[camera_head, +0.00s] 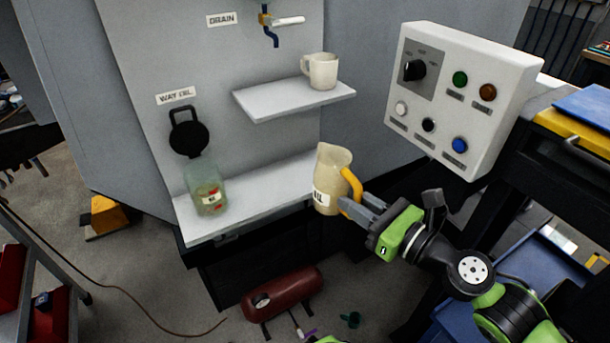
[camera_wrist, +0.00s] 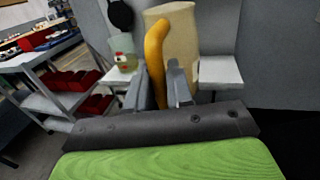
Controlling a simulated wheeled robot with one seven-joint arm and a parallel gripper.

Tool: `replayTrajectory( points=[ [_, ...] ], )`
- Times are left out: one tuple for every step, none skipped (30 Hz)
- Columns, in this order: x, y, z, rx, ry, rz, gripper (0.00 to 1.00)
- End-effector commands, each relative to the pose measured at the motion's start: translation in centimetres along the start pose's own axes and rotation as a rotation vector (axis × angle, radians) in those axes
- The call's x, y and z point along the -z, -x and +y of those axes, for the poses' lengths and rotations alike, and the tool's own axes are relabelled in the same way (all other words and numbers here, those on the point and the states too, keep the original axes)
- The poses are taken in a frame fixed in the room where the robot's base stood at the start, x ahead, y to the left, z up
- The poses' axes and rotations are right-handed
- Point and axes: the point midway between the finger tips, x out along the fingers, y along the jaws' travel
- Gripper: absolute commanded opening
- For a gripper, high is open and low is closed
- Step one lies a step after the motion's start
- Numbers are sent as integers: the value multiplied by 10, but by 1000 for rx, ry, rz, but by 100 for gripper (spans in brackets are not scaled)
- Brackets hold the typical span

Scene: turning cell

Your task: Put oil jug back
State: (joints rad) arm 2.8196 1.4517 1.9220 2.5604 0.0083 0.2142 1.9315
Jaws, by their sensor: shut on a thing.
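The oil jug (camera_head: 330,172) is a cream pitcher with a yellow handle and a dark-lettered label. My gripper (camera_head: 352,202) is shut on its handle, and the jug is upright, in front of the right end of the lower shelf (camera_head: 271,184). I cannot tell whether its base touches the shelf. In the wrist view the jug (camera_wrist: 181,45) stands beyond the fingers (camera_wrist: 163,88), with the yellow handle between them. The upper shelf (camera_head: 290,102) holds a cream mug (camera_head: 321,71).
A clear jar (camera_head: 208,190) stands on the lower shelf's left part, below the black way oil cap (camera_head: 188,137). A drain tap (camera_head: 270,22) is above. A control box (camera_head: 455,100) is at right. A red tank (camera_head: 283,293) lies on the floor. The lower shelf's middle is clear.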

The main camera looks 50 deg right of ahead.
Motion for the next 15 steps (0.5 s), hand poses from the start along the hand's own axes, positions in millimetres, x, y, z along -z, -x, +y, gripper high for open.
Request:
replayTrajectory(
  points=[
    [0,-6,0,-7,-2,10,0],
    [0,-9,0,-8,-1,11,0],
    [0,-12,-2,-7,-2,10,0],
    [0,-14,-2,-6,-1,10,0],
    [0,-16,-3,-4,-1,9,0],
    [0,-18,-5,1,-2,7,0],
    [0,-19,-6,5,-1,7,0],
    [0,-21,-7,9,-1,7,0],
    [-3,-26,-9,7,-2,0,0],
    [-5,-31,-10,3,-2,-4,0],
    [-6,-36,-11,3,-3,-5,0],
    [-6,-42,-12,3,-3,-4,0],
    [-6,-47,-13,2,-2,-4,0],
    [-6,-51,-14,3,-4,-2,0],
    [-6,-53,-15,-1,-6,-1,0]
  ],
)
